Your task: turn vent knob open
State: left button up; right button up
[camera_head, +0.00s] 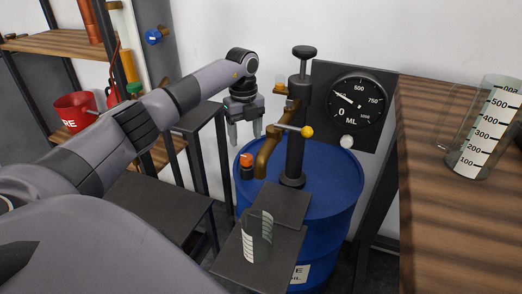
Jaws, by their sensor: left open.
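A small black knob with an orange top, likely the vent knob (246,161), stands on the left part of the blue drum's (325,225) lid. My left gripper (244,141) points down just above and behind or over this knob, with its two fingers apart. Nothing shows between the fingers. I see no contact between fingers and knob, but the exact gap is hard to tell. Which way the knob is turned is too small to tell. My right gripper is not in view.
A black pump (296,135) with a brown spout (266,157) and yellow-tipped lever (306,131) rises close right of the knob. A clear beaker (257,237) stands on a dark shelf in front. A dial gauge (356,104) is behind. A measuring jug (486,130) stands on the wooden table (440,215).

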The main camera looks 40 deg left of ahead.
aim_at(246, 156)
pick_arm(q)
jog(key=shift+w+a+f, duration=0.1)
jog(key=shift+w+f, duration=0.05)
notch_tip(246, 156, down, 7)
jog(key=shift+r+b, duration=0.1)
jog(key=shift+b, duration=0.65)
jog(key=c, duration=1.1)
